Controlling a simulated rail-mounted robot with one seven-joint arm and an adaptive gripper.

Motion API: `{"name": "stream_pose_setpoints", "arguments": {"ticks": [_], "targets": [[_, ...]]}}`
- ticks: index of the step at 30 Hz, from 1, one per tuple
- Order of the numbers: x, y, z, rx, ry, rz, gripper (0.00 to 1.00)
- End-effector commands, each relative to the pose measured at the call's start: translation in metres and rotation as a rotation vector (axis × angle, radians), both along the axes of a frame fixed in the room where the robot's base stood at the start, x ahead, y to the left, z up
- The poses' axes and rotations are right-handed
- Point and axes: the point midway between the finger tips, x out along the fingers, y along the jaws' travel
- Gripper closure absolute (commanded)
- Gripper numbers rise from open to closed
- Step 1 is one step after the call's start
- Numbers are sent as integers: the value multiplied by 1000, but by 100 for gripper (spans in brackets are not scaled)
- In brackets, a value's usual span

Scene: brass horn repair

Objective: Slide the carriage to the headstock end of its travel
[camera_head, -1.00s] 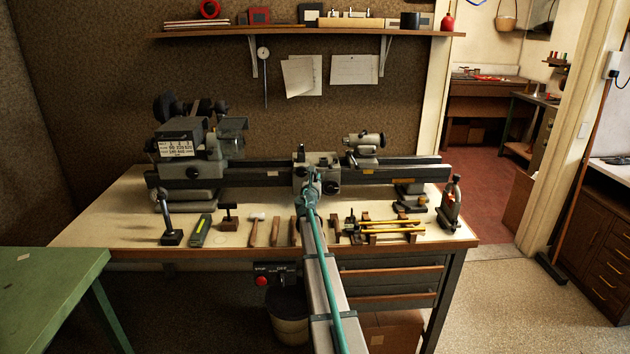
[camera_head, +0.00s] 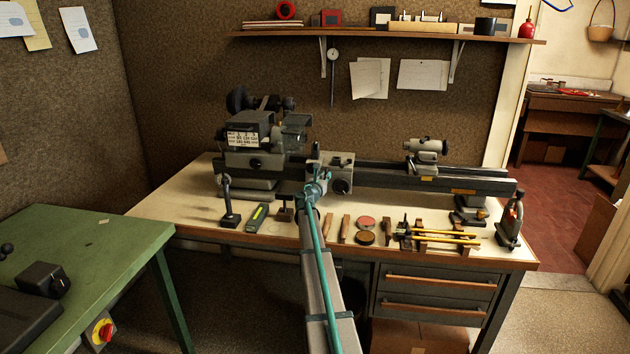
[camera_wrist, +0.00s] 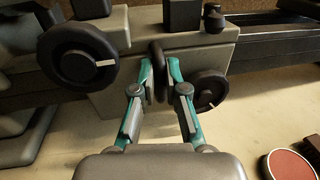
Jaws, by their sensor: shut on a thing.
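The grey carriage (camera_head: 343,163) sits on the dark lathe bed (camera_head: 385,178), close to the right side of the grey headstock (camera_head: 240,160). Any gap between them is too small to make out. In the wrist view the carriage (camera_wrist: 185,50) fills the top middle, with a black handwheel (camera_wrist: 210,90) on its right. My gripper (camera_head: 318,185) is at the carriage front. In the wrist view my teal-edged fingers (camera_wrist: 155,78) are shut on a black handle (camera_wrist: 156,65) seen edge-on. Another black handwheel (camera_wrist: 77,60) with a white mark is at the left.
The tailstock (camera_head: 427,160) stands farther right on the bed, with bare bed between. Mallets, round tins (camera_head: 366,239) and yellow rods (camera_head: 440,236) lie along the bench front. A clamp-like tool (camera_head: 510,222) stands at the right end. A green table (camera_head: 90,245) is at front left.

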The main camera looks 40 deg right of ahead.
Motion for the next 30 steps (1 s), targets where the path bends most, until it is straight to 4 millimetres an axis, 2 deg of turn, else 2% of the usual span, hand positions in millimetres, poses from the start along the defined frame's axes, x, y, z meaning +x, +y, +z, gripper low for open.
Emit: {"name": "stream_pose_setpoints", "arguments": {"ticks": [5,14,15,19,30], "targets": [[-3,-8,0,1,-2,-16,100],[-5,-9,0,1,-2,-21,100],[-5,-9,0,1,-2,-21,86],[-5,-9,0,1,-1,-22,65],[-6,-8,0,0,0,-22,63]]}}
